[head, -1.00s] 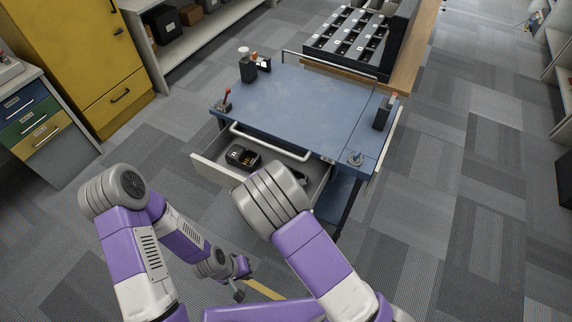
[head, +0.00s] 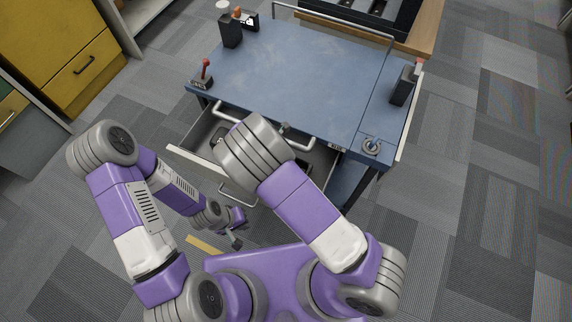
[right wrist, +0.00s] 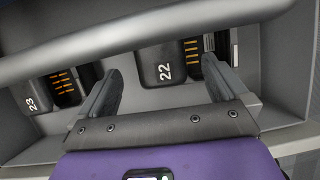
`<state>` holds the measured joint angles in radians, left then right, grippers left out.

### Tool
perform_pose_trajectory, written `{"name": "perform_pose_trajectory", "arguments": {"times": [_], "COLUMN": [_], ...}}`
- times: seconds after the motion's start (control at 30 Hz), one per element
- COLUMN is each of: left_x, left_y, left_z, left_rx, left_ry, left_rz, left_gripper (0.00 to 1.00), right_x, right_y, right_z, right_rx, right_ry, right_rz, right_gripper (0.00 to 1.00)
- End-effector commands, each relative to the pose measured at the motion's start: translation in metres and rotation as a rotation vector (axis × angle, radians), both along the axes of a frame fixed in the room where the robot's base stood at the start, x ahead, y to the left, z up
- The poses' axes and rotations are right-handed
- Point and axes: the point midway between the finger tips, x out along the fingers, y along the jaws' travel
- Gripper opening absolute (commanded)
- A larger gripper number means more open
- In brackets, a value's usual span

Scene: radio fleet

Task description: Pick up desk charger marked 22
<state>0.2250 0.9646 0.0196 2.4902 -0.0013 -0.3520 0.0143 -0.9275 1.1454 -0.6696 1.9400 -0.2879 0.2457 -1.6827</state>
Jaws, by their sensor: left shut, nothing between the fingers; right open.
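The desk charger marked 22 (right wrist: 166,68) is a black block with a white number and a slotted bay with orange contacts. It lies in the open drawer in the right wrist view. My right gripper (right wrist: 162,66) is open, its two dark fingers spread to either side of the charger's near part; I cannot tell whether they touch it. In the head view my right arm hides most of the drawer's inside and its own gripper. My left gripper (head: 234,236) is shut and empty, low in front of the drawer.
A charger marked 23 (right wrist: 36,100) lies to the left in the same drawer.

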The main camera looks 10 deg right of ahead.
Motion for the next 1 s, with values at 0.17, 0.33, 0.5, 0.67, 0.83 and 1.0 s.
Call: {"name": "perform_pose_trajectory", "arguments": {"times": [0.17, 0.33, 0.5, 0.67, 0.83, 1.0], "left_x": [0.0, 0.0, 0.0, 0.0, 0.0, 0.0], "left_y": [0.0, 0.0, 0.0, 0.0, 0.0, 0.0], "left_z": [-0.006, -0.017, -0.021, -0.021, -0.021, -0.021], "left_rx": [0.0, 0.0, 0.0, 0.0, 0.0, 0.0], "left_ry": [0.001, 0.0, 0.0, 0.0, 0.0, 0.0], "left_rz": [0.0, 0.0, 0.0, 0.0, 0.0, 0.0], "left_gripper": [0.0, 0.0, 0.0, 0.0, 0.0, 0.0], "right_x": [0.006, 0.014, 0.02, 0.021, 0.021, 0.02], "right_y": [-0.005, -0.01, -0.014, -0.015, -0.015, -0.015], "right_z": [-0.02, -0.045, -0.062, -0.063, -0.063, -0.063], "right_rx": [-0.001, -0.002, -0.002, 0.0, 0.0, 0.0], "right_ry": [0.001, 0.001, 0.0, -0.001, 0.0, 0.0], "right_rz": [-0.002, -0.002, -0.002, -0.001, -0.001, -0.001], "right_gripper": [1.0, 1.0, 1.0, 1.0, 0.91, 0.65]}}
